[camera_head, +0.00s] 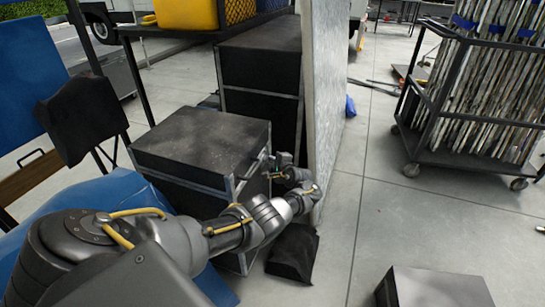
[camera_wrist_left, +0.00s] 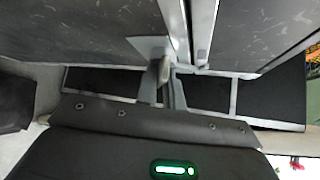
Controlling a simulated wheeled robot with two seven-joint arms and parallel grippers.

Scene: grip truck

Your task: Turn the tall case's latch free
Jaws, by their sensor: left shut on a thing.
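The tall case (camera_head: 205,140), black with grey metal edging, stands in the middle of the head view with its lid down. My left arm reaches in front of it, and my left gripper (camera_head: 270,170) is at its right-hand face, near the seam under the lid. In the left wrist view the case's speckled dark panels (camera_wrist_left: 75,45) and grey edging fill the top. There the left gripper (camera_wrist_left: 163,75) is shut on the small grey latch (camera_wrist_left: 163,68) by a metal plate. The fingers partly hide the latch, so its exact angle is unclear. My right gripper is not in view.
Another black case (camera_head: 260,80) stands behind, beside a tall pale panel (camera_head: 325,90). A black bag (camera_head: 293,253) lies on the floor close under my left wrist. A dark box (camera_head: 435,288) is at the front right. A wheeled rack (camera_head: 470,100) stands right; the floor between is clear.

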